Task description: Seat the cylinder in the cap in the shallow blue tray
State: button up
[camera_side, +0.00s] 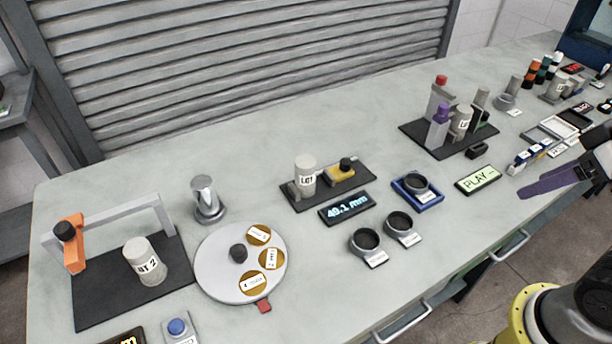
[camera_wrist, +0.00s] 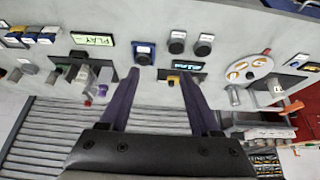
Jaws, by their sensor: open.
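The shallow blue tray (camera_side: 397,190) lies mid-bench with a dark round cap (camera_side: 416,182) in it; no cylinder stands in that cap. In the wrist view the blue tray (camera_wrist: 145,61) is just beyond the left fingertip. A pale cylinder marked LOT (camera_side: 305,176) stands upright on a black mat. Another pale cylinder (camera_side: 145,261) stands on the gantry mat at left, and a third (camera_side: 460,121) in the rack at right. I cannot tell which cylinder is meant. My gripper (camera_wrist: 158,74) has purple fingers spread apart with nothing between them, and is at the right edge of the side view.
Two more dark caps (camera_side: 365,240) (camera_side: 400,224) sit in front of the tray. A display reading 49.1 mm (camera_side: 346,207), a PLAY display (camera_side: 478,179), a yellow block (camera_side: 340,175) and a round turntable (camera_side: 213,270) are nearby. An orange-and-grey gantry frame (camera_side: 110,215) stands at left.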

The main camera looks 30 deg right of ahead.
jog(key=o, duration=0.5)
jog(key=shift+c, duration=0.2)
